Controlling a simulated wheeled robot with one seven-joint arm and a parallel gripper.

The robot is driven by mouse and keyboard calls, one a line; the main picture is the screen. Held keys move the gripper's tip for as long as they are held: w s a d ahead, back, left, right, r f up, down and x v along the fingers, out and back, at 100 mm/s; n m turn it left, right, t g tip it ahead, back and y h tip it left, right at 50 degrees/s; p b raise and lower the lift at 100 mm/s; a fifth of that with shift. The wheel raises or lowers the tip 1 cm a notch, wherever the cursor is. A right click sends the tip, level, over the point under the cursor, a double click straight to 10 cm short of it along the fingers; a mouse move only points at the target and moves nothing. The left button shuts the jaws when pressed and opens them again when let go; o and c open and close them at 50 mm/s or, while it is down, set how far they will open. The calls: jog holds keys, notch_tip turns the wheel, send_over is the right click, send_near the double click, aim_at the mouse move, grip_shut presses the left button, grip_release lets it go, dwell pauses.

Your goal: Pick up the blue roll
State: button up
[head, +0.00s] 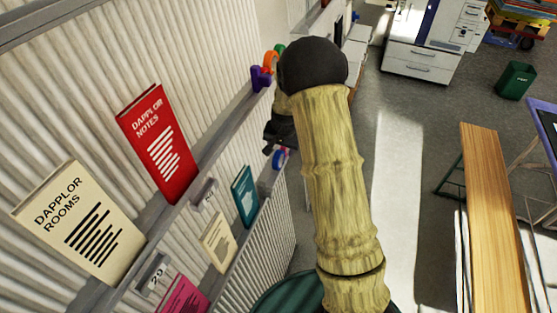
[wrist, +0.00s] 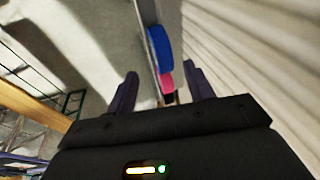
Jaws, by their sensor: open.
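The blue roll (wrist: 159,48) shows in the wrist view as a rounded blue shape on a narrow shelf edge, a little beyond the fingertips. In the head view the blue roll (head: 278,160) is a small blue piece just below my gripper, partly hidden. My gripper (wrist: 162,86) is open, its two dark fingers apart with nothing held between them. In the head view my gripper (head: 280,132) is a dark shape beside the wall shelves, largely covered by my arm.
A pink roll (wrist: 167,82) sits against the blue one. Purple (head: 260,79) and orange (head: 271,62) items stand on the upper shelf. Books, including a red one (head: 158,142), line the corrugated wall at left. A wooden bench (head: 490,215) stands right, with open floor between.

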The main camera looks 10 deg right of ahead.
aim_at(278, 154)
jog(key=shift+a+p+x, duration=0.2)
jog(key=shift+p+x, duration=0.75)
jog(key=shift+x, duration=1.65)
jog(key=shift+w, duration=0.1)
jog(key=shift+c, duration=0.2)
jog(key=shift+r, duration=0.1)
grip_shut()
jog(key=shift+a, duration=0.1)
